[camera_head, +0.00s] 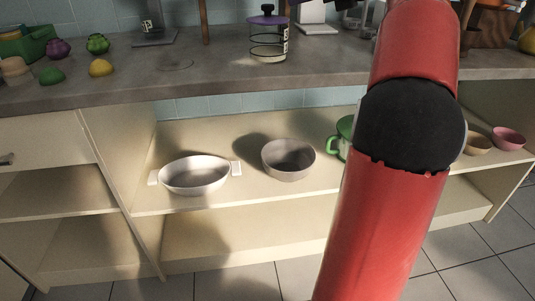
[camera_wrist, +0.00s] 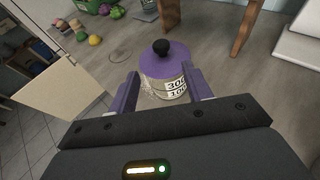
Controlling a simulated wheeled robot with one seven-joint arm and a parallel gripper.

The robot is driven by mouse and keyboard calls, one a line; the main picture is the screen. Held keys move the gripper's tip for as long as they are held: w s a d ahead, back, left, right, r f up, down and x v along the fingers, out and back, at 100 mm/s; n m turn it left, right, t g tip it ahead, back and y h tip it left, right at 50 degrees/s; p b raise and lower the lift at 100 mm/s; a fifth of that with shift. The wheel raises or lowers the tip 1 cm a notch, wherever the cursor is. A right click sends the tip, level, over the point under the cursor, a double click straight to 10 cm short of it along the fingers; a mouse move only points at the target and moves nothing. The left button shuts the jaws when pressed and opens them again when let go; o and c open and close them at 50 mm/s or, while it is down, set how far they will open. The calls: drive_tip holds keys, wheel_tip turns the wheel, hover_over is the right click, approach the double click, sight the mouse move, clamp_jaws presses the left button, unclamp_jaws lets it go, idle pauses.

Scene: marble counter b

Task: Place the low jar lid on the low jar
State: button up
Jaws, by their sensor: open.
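The low jar (camera_head: 268,46) is clear glass with dark bands and stands upright on the counter. Its purple lid (camera_head: 268,20) with a black knob lies across the jar's top and looks level. I cannot tell whether it is fully seated. In the wrist view the lid (camera_wrist: 165,62) covers the jar's mouth, and the jar (camera_wrist: 172,88) shows number labels below it. My gripper (camera_wrist: 160,73) is open, its two purple fingers pointing toward the jar, one to each side of the lid in the picture. Nothing is held between them.
The counter (camera_head: 220,75) is clear left of the jar, apart from a faint round mark. Several fruits or vegetables and a green crate (camera_head: 30,42) are at the far left. A wooden leg (camera_wrist: 246,27) stands behind. Bowls (camera_head: 288,160) sit on the shelf below.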

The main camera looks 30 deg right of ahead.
drive_tip(key=s+a+f+n+g+h, duration=0.1)
drive_tip(key=s+a+f+n+g, duration=0.1)
drive_tip(key=s+a+f+n, duration=0.25)
drive_tip(key=s+a+f+n+g+h, duration=0.1)
drive_tip(key=s+a+f+n, duration=0.1)
drive_tip(key=a+f+n, duration=0.45)
drive_tip(key=s+a+f+n+g+h, duration=0.1)
drive_tip(key=s+a+f+n+g, duration=0.15)
drive_tip(key=a, duration=0.55)
drive_tip(key=s+a+f+n+h, duration=0.2)
drive_tip(key=s+f+n, duration=0.6)
drive_tip(key=f, duration=0.1)
drive_tip(key=s+a+f+n+g+h, duration=0.1)
drive_tip(key=s+f+n, duration=0.7)
drive_tip(key=s+f, duration=0.1)
drive_tip(key=shift+a+f+h, duration=0.4)
drive_tip(key=shift+f, duration=0.25)
